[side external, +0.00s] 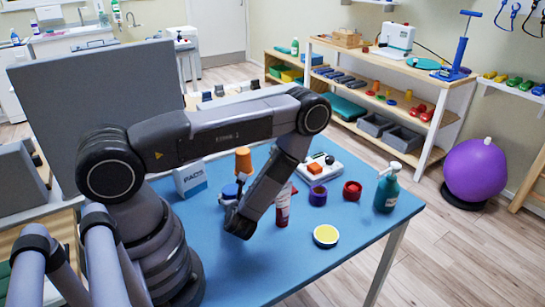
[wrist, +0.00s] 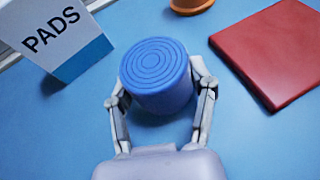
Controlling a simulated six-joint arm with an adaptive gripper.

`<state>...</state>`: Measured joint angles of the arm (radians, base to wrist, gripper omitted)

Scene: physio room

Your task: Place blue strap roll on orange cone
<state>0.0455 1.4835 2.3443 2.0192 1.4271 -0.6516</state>
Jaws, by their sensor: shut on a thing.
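The blue strap roll (wrist: 157,75) is between the two fingers of my gripper (wrist: 160,92) in the wrist view, its coiled end facing the camera. The fingers are shut on its sides. In the side view the roll (side external: 229,191) shows left of my forearm, partly covered by my gripper (side external: 239,188). I cannot tell whether it touches the table. The orange cone (side external: 243,160) stands upright just behind the roll in the side view. In the wrist view only the cone's lower edge (wrist: 190,5) shows at the top, apart from the roll.
A PADS box (side external: 190,179) stands left of the roll, close in the wrist view (wrist: 58,40). A red flat block (wrist: 272,55) lies to the right. Purple (side external: 318,195) and red (side external: 352,190) rolls, a green bottle (side external: 386,190) and a tube (side external: 283,208) stand farther right.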

